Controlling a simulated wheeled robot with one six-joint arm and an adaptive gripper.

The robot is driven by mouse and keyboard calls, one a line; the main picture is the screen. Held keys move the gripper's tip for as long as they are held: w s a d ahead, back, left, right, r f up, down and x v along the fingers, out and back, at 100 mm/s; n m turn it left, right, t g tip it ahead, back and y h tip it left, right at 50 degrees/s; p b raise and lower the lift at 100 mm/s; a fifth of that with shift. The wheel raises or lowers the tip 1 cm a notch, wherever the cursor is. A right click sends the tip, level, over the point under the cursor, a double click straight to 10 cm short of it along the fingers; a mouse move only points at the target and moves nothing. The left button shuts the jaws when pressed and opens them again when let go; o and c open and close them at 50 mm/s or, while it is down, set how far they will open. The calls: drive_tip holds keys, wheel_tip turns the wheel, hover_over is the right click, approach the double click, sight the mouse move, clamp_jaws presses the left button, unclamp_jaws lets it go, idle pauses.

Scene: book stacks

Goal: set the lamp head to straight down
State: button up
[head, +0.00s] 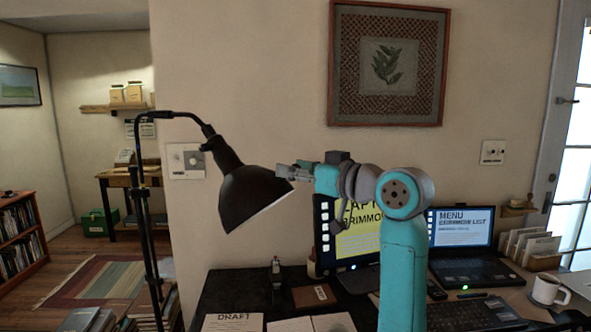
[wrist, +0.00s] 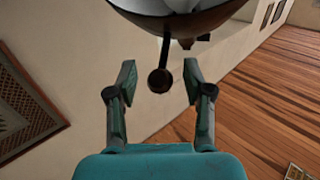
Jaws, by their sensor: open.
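The black lamp head (head: 250,192) hangs from the bent top of a thin black stand (head: 148,215). In the head view it is tilted, its open mouth facing down and to the right. My gripper (head: 283,172) is at the right side of the shade, near its upper rim. In the wrist view the shade (wrist: 185,18) fills the top edge. A dark round knob on a thin stem (wrist: 159,80) extends from it into the gap between the open fingers of my gripper (wrist: 160,88). I see a gap on both sides of the knob. The head view does not show the knob clearly.
A desk (head: 225,292) with papers, a monitor (head: 362,235), a laptop (head: 462,228) and a mug (head: 548,289) lies below and to the right. A framed picture (head: 388,65) hangs on the wall behind. Books (head: 155,305) are stacked near the stand.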

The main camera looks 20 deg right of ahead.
drive_tip(key=shift+w, duration=0.15)
clamp_jaws()
drive_tip(key=shift+a, duration=0.1)
